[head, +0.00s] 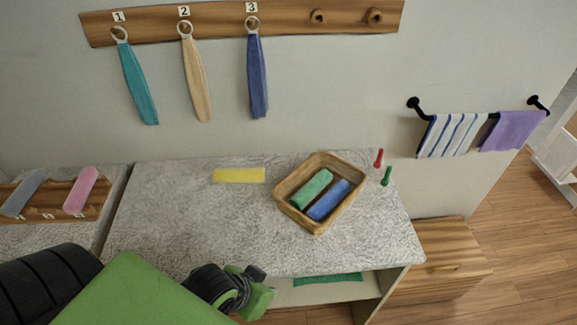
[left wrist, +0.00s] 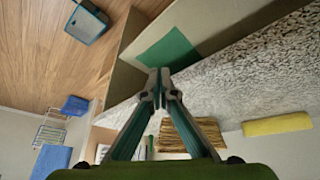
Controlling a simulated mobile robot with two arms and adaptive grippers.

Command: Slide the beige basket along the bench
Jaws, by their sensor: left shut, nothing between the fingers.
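The beige basket (head: 297,217) stands on the right part of the grey speckled bench (head: 190,225), holding a green rolled towel (head: 312,188) and a blue one (head: 328,200). My left gripper (head: 262,287) is at the bench's front edge, to the left of and nearer than the basket, apart from it. In the left wrist view its fingers (left wrist: 159,78) meet at the tips with nothing between them. Beyond them a brown woven side, seemingly the basket (left wrist: 183,135), shows partly covered by the fingers. My right gripper is not in view.
A red peg (head: 378,158) and a green peg (head: 386,176) stand near the bench's back right. A green cloth (head: 327,279) lies on the shelf below. The bench's left part is clear.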

